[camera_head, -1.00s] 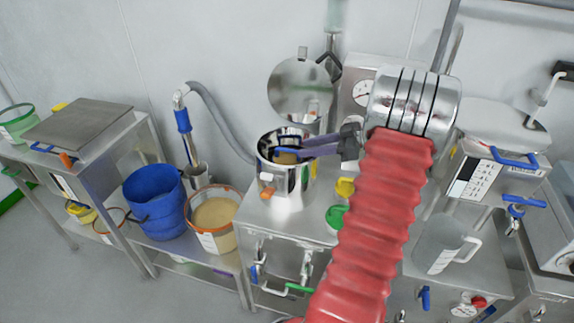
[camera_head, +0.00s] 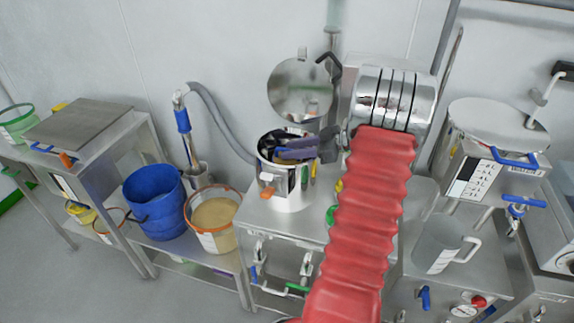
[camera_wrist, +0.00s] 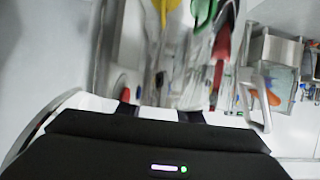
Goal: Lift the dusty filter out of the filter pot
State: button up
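The filter pot (camera_head: 292,190) is a shiny steel pot with an orange fitting on its front, standing on a steel cabinet. Its round lid (camera_head: 300,92) stands open behind it. My gripper (camera_head: 284,152) has its purple fingers at the pot's mouth, reaching in from the right. The fingers cover much of the opening, and dark shapes show beside them. I cannot make out the dusty filter inside, or whether the fingers touch it. The wrist view is blurred and does not clearly show what lies between the fingers.
Coloured tools (camera_head: 314,172) stand just right of the pot. A grey hose (camera_head: 222,122) runs behind it on the left. A blue bucket (camera_head: 156,208) and a tub of beige powder (camera_head: 213,214) stand left. A clear jug (camera_head: 440,246) stands on the right.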

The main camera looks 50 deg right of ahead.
dwell(0.5)
grip_shut()
dwell(0.5)
